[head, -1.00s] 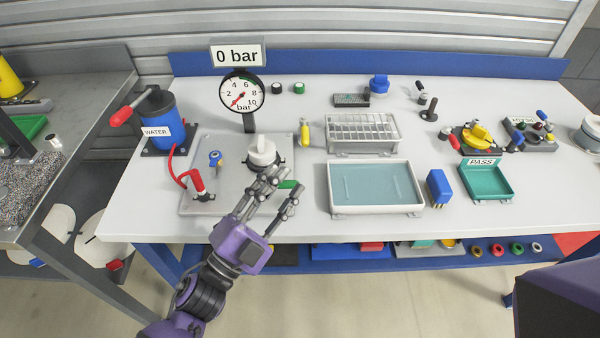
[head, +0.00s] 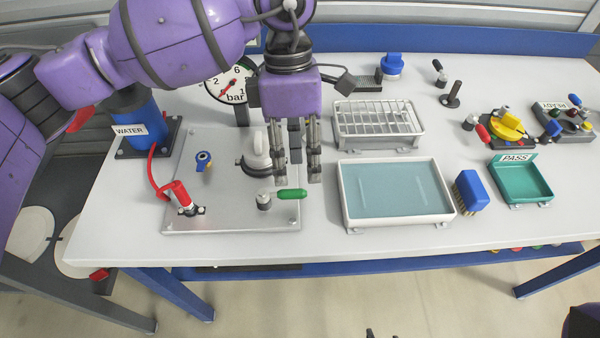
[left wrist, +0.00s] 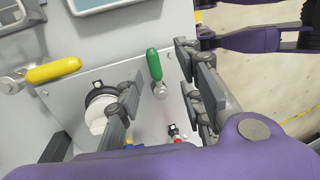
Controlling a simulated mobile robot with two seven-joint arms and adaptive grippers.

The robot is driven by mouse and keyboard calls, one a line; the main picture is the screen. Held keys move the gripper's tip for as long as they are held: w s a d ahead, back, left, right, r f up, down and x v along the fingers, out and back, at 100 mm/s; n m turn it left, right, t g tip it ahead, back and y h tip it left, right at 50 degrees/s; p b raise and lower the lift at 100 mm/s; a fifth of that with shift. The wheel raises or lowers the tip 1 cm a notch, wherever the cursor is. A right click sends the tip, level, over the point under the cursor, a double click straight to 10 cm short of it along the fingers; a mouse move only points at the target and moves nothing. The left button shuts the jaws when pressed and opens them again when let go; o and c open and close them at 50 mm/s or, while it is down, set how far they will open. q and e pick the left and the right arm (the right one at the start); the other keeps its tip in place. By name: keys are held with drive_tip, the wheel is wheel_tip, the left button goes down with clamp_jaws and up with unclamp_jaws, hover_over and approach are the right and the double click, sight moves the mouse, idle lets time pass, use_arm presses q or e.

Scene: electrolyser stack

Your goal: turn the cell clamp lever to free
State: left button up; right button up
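A lever with a green handle (head: 291,194) stands at the front right of the metal plate, its handle pointing right. In the left wrist view the green handle (left wrist: 154,65) shows between my fingers, apart from both. The white-topped cell (head: 259,152) in its dark ring is behind it, partly hidden by my gripper. My left gripper (head: 299,180) is open and empty, pointing down just behind the green handle. A yellow-handled lever (left wrist: 52,70) shows in the left wrist view; my gripper hides it in the head view. Dark tips at the bottom edge may be my right gripper (head: 381,334).
The metal plate (head: 230,216) also bears a red-handled valve (head: 183,196) and a small blue knob (head: 204,158). The gauge (head: 228,84) stands behind. A wire rack (head: 378,127) and a water tray (head: 396,222) are to the right. The bench front is clear.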

sight(293, 190)
use_arm(q)
drive_tip(key=shift+t+y, duration=0.3)
drive_tip(key=shift+s+a+f, duration=0.1)
drive_tip(key=shift+a+f, duration=0.05)
drive_tip(key=shift+f, duration=1)
drive_tip(key=shift+s+a+f, duration=0.1)
drive_tip(key=shift+f, duration=1.05)
drive_tip(key=shift+s+a+f, duration=0.1)
drive_tip(key=shift+a+f, duration=0.05)
drive_tip(key=shift+f, duration=1)
drive_tip(key=shift+c, duration=0.3)
clamp_jaws()
